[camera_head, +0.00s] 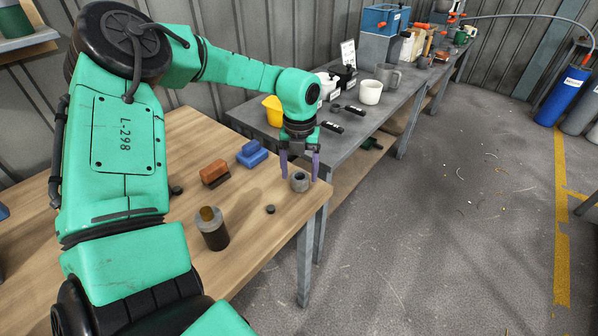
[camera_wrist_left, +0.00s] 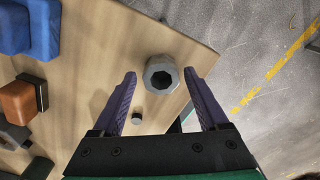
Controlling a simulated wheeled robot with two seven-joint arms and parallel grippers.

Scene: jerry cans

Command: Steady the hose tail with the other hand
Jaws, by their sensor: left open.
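My left gripper (camera_head: 300,172) is open over the near right corner of the wooden table. Its purple fingers stand on either side of a grey hollow nut-like piece (camera_head: 299,182) on the tabletop. In the left wrist view the piece (camera_wrist_left: 161,70) shows between the fingertips (camera_wrist_left: 160,73), with a gap on each side. A thin grey hose (camera_head: 530,17) arcs at the far back right, from the bench to a blue gas cylinder (camera_head: 566,92). I see no hose tail that I can tell for sure. My right gripper is not in view.
A grey bench with a yellow cup (camera_head: 273,111) and white mug (camera_head: 371,92) runs behind. The right floor is mostly clear.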

